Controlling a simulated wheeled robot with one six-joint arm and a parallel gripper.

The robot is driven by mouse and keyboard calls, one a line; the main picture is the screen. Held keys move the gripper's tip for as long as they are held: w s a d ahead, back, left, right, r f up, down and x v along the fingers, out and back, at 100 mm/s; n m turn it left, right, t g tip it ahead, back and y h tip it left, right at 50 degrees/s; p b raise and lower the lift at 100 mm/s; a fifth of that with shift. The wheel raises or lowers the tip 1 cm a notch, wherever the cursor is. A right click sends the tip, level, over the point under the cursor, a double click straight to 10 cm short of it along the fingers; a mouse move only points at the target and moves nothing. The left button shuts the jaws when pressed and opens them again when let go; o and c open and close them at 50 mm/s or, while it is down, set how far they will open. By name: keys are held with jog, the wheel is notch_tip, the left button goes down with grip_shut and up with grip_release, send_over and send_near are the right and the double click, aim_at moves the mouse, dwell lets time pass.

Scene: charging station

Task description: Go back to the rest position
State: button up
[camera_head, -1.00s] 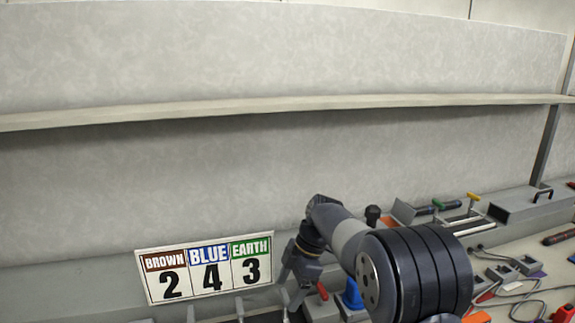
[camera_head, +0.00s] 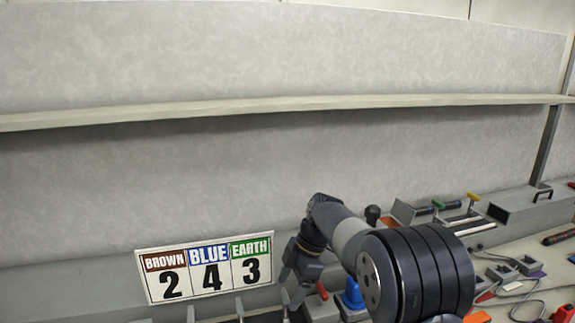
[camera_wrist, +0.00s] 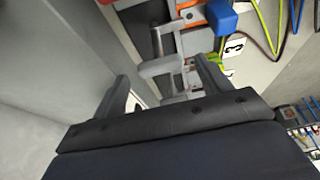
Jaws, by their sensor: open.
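My gripper (camera_wrist: 160,92) is open in the wrist view, with its two grey fingers apart. A grey handle-like part (camera_wrist: 160,66) shows between and beyond the fingers; I cannot tell from the picture whether it touches them. In the head view my arm reaches from the lower right toward the back wall. Its end (camera_head: 296,275) hangs just right of the number sign, and the fingertips there are partly hidden at the bench.
A sign (camera_head: 205,268) reads BROWN 2, BLUE 4, EARTH 3. A blue part (camera_head: 352,294) is beside my arm. Grey boxes (camera_head: 515,207), tools and cables crowd the bench at right. A shelf (camera_head: 280,106) runs along the wall. A blue block (camera_wrist: 221,18) shows in the wrist view.

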jog(key=shift+s+a+f, duration=0.1)
jog(key=shift+a+f, duration=0.1)
jog(key=shift+f, duration=0.45)
jog(key=m+t, duration=0.1)
jog(key=m, duration=0.1)
jog(key=m+t+b, duration=0.1)
jog(key=m, duration=0.1)
jog(key=shift+s+r+m, duration=0.15)
jog(key=shift+s+m, duration=0.05)
jog(key=shift+m, duration=0.1)
jog(key=m, duration=0.2)
jog(key=m+t, duration=0.1)
jog(key=m, duration=0.1)
jog(key=shift+s+t, duration=0.15)
jog(key=shift+t, duration=0.15)
jog(key=m, duration=0.2)
jog(key=m+t+h, duration=0.1)
jog(key=m, duration=0.1)
jog(key=shift+s+a+m, duration=0.15)
jog(key=shift+m, duration=0.15)
jog(key=shift+s+a+m+t+h+b, duration=0.15)
jog(key=shift+m+t+h, duration=0.3)
jog(key=shift+m, duration=0.8)
jog(key=shift+w+a+m+t+h+b, duration=0.15)
jog(key=shift+m+h, duration=0.5)
jog(key=shift+m, duration=0.6)
jog(key=shift+v, duration=1.25)
jog(key=shift+s+d, duration=0.1)
jog(key=shift+d, duration=0.05)
